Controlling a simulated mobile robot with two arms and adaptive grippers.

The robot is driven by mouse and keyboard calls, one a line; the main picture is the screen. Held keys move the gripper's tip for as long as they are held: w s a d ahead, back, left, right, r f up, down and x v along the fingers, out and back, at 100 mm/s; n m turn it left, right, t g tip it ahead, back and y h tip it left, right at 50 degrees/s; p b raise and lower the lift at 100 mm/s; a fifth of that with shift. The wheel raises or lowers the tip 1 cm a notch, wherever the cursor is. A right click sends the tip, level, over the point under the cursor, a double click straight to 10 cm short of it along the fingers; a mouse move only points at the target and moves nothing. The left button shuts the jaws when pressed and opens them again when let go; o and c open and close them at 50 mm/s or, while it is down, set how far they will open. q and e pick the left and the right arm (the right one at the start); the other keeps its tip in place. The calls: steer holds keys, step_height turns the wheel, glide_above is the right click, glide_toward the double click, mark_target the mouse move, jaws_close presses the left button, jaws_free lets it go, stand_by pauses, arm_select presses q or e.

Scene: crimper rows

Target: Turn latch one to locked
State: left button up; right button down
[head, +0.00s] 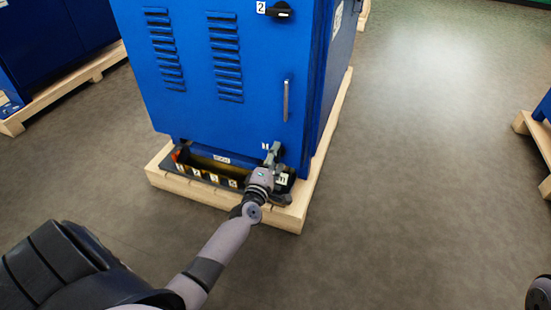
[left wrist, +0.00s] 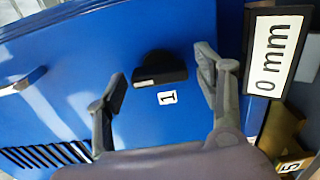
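Latch one is a black knob (left wrist: 160,70) on the blue cabinet (head: 225,100), with a white label "1" (left wrist: 167,97) beside it. In the left wrist view it sits between the spread fingers of my left gripper (left wrist: 162,78). The gripper is open, with a visible gap between each finger and the knob. In the head view my left gripper (head: 272,153) is at the cabinet's lower right front and hides the knob. My right gripper is not in view.
A second black knob (head: 281,11) with label "2" is higher on the cabinet. A black tray (head: 208,178) with several labelled yellow pieces lies at its foot, on a wooden pallet (head: 158,182). A "0 mm" plate (left wrist: 275,54) is close by. Open floor (head: 410,190) lies right.

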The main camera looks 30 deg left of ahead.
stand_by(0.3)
arm_select(q)
steer(key=shift+s+d, duration=0.15)
steer(key=shift+s, duration=0.2)
steer(key=v, duration=1.1)
steer(key=shift+s, duration=0.15)
steer(key=shift+f, duration=0.1)
